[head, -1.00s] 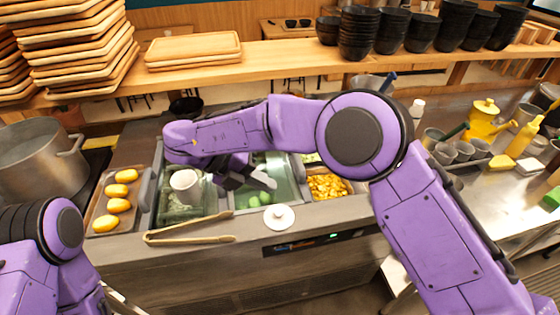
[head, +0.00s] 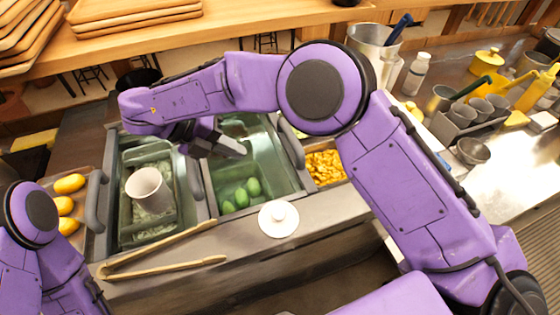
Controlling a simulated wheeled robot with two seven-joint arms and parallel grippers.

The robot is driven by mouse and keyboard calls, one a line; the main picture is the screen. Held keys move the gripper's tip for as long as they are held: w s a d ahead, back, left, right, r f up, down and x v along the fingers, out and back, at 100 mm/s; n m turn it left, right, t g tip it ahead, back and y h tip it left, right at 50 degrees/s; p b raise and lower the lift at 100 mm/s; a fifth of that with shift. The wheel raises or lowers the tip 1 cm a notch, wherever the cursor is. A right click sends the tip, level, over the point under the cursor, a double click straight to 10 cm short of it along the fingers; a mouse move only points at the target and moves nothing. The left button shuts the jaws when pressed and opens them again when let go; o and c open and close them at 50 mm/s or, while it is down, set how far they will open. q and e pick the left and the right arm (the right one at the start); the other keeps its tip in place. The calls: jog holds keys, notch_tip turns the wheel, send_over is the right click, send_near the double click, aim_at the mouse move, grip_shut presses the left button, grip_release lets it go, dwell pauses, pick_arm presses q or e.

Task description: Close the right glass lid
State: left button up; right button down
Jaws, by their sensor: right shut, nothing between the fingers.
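The counter unit has a right bin (head: 212,205) with several green fruits (head: 240,193) in it. Greenish glass (head: 268,165) shows at the right of this bin, with a grey curved handle (head: 291,142) along its right side. I cannot tell exactly how the right lid lies, because my right arm and gripper cover part of the bin's back. My right gripper (head: 232,149) is shut and empty, over the back part of the right bin, apart from the right-hand handle. My left arm shows at the lower left, its gripper out of view.
The left bin holds a white cup (head: 149,188). Wooden tongs (head: 165,258) and a round white lid (head: 278,218) lie on the front ledge. Yellow pieces (head: 324,167) fill a bin at the right. A tray of yellow items (head: 68,185) stands at the left.

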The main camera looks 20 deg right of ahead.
jog(key=p, duration=0.3)
send_near(294, 167)
jog(key=f, duration=0.3)
jog(key=shift+s+d+f, duration=0.2)
jog(key=shift+d+f, duration=0.05)
jog(key=shift+f, duration=0.05)
jog(key=d, duration=0.1)
jog(key=d+p, duration=0.1)
jog(key=d, duration=0.1)
jog(key=shift+s+d+f, duration=0.1)
jog(key=shift+s+d, duration=0.05)
jog(key=shift+s, duration=0.25)
jog(key=shift+s+d+f+p, duration=0.1)
jog(key=shift+d+p, duration=0.2)
jog(key=shift+d, duration=0.1)
jog(key=shift+a, duration=0.1)
